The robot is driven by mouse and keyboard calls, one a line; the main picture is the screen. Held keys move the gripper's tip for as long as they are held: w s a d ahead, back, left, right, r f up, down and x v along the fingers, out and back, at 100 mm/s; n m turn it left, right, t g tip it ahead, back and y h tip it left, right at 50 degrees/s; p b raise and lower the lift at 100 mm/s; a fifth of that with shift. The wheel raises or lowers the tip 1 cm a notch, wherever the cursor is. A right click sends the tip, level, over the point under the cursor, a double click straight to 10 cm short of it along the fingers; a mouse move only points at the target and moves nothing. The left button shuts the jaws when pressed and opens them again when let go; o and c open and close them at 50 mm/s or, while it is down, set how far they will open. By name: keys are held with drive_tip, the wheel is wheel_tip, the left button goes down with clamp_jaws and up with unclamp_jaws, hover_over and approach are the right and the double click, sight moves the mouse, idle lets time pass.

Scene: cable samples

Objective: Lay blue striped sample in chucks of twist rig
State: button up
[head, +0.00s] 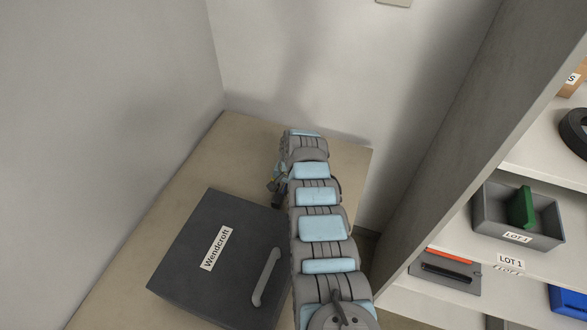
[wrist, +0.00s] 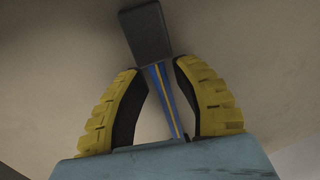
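The blue sample with a yellow stripe (wrist: 166,92) shows in the wrist view, running lengthwise between the two yellow-backed fingers of my gripper (wrist: 157,68). A dark grey block (wrist: 147,30) sits at its far end, just beyond the fingertips. The fingertips are close on either side; whether they touch the sample or the block is unclear. In the head view my gripper (head: 276,184) is small and partly hidden by my arm, over the far part of the table. I cannot make out the sample or any chucks of a twist rig there.
A dark box labelled Wendcroft (head: 198,262), with a grey handle, stands on the tan table (head: 180,176) left of my arm. Walls close off the left and back. At right, a shelf unit holds a grey LOT 1 bin (head: 487,221) and other items.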

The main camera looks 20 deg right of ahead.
drive_tip(key=shift+f, duration=0.3)
clamp_jaws()
drive_tip(key=shift+r, duration=0.15)
